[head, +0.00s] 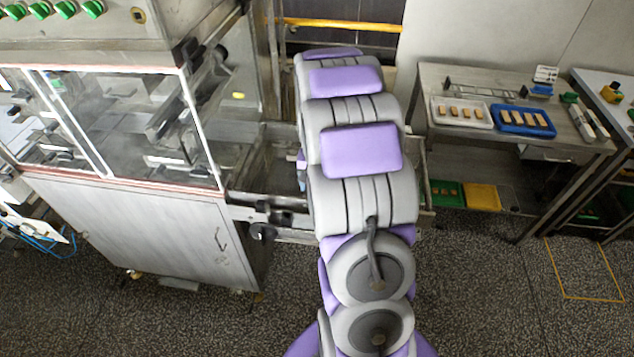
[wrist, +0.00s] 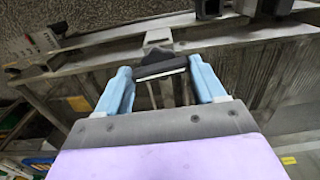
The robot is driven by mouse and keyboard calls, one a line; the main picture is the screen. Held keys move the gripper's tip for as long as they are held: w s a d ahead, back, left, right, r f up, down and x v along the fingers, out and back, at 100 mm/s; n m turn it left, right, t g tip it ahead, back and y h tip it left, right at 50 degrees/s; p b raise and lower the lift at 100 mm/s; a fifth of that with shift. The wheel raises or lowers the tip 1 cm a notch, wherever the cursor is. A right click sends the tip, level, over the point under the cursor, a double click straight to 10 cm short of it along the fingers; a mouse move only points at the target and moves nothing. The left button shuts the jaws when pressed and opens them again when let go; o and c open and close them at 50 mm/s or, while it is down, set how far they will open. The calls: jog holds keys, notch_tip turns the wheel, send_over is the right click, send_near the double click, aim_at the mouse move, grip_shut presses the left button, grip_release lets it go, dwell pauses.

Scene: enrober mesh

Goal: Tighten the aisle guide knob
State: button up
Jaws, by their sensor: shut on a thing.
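In the wrist view, a black knob (wrist: 159,66) with a pale lower edge sits in front of a grey metal bracket on the rail. My gripper (wrist: 160,70) has two light blue fingers, one on each side of this knob, and is shut on it. The exact contact at the fingertips is hard to make out. In the head view my arm covers the gripper and this knob. I cannot tell from the picture how tight the knob is.
The glass-fronted machine (head: 120,130) stands left of my arm, with another black knob (head: 262,231) on its conveyor frame. A steel table (head: 455,80) at right holds a white tray (head: 462,123) and a blue tray (head: 522,132). The speckled floor at front right is clear.

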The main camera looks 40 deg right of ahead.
jog(key=o, duration=1)
jog(key=shift+o, duration=0.2)
notch_tip(320, 180, up, 17)
jog(key=p, duration=0.1)
jog(key=shift+r+p, duration=0.15)
jog(key=shift+p, duration=0.2)
jog(key=shift+w, duration=0.1)
